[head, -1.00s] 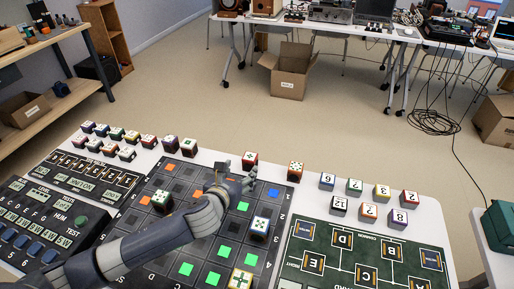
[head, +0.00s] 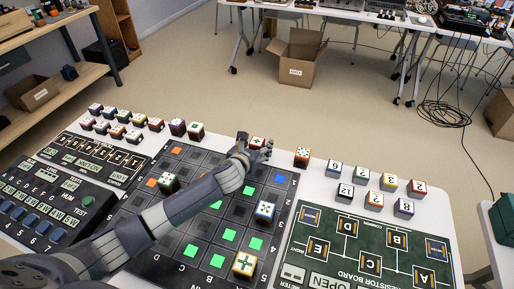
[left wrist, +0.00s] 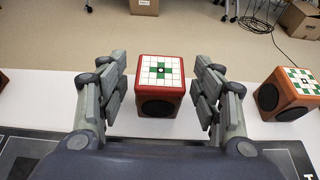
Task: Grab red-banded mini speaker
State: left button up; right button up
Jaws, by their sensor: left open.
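The red-banded mini speaker (left wrist: 160,86) is a red cube with a white top bearing a green cross pattern and dark round speaker faces. In the left wrist view it stands upright on the white table between the two fingers of my left gripper (left wrist: 162,95), which is open, with gaps on both sides. In the head view the speaker (head: 257,142) shows at the far table edge, partly hidden by my left gripper (head: 256,149). My right gripper is not in view.
An orange-brown speaker (head: 302,157) stands to the right, also in the left wrist view (left wrist: 290,92). The dark grid board (head: 183,245) holds several cubes. Numbered cubes (head: 366,180) stand above the green resistor board (head: 330,262). Open floor lies beyond the table.

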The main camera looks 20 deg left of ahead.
pick_arm(q)
jog(key=shift+w+f, duration=0.15)
jog(key=shift+w, duration=0.25)
jog(key=c, duration=1.2)
